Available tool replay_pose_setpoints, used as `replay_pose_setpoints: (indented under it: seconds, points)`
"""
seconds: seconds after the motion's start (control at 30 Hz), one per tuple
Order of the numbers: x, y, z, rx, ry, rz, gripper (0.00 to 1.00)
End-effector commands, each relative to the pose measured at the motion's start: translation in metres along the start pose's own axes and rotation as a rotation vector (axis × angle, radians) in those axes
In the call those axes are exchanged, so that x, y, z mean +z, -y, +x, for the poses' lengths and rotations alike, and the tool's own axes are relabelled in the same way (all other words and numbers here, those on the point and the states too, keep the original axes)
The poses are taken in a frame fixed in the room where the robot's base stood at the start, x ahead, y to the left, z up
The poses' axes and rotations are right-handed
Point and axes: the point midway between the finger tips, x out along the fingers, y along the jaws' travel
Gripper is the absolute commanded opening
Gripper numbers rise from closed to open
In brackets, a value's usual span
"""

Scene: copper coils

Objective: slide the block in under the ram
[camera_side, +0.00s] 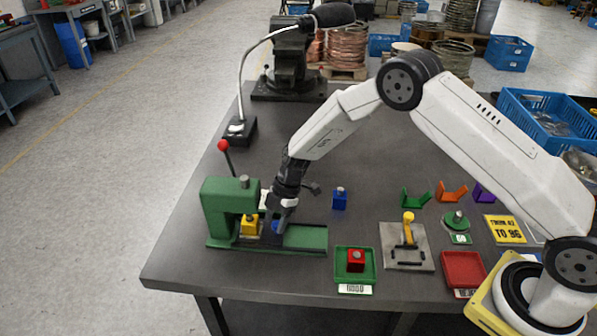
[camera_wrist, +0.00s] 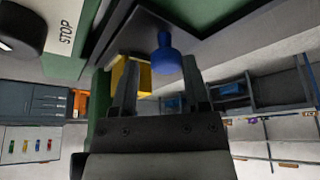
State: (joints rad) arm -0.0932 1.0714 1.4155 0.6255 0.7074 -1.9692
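A green press (camera_side: 222,212) with a red-balled lever stands at the table's left, with a green bed running right from its column. A yellow block (camera_side: 249,228) stands on the bed at the press head; I cannot tell whether it is fully under the ram. My gripper (camera_side: 275,230) points down over the bed, just right of the yellow block. A blue knobbed piece (camera_wrist: 165,57) shows near my fingertips (camera_wrist: 158,65) in the wrist view. The fingers are apart with a gap beside it. The yellow block (camera_wrist: 131,76) is beyond the left finger.
A separate blue block (camera_side: 340,199) stands right of my wrist. A red block (camera_side: 356,259) sits in a green tray (camera_side: 341,277). A yellow-handled plate (camera_side: 407,258) and an empty red tray (camera_side: 463,269) lie further right. A lamp (camera_side: 237,130) stands behind.

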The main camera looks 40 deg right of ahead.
Motion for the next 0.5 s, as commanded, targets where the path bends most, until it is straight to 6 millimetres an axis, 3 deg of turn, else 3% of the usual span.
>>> replay_pose_setpoints:
  seconds: [0.5]
  points:
    - [0.0014,0.002,-0.0049,-0.006,0.0,0.001,0.75]
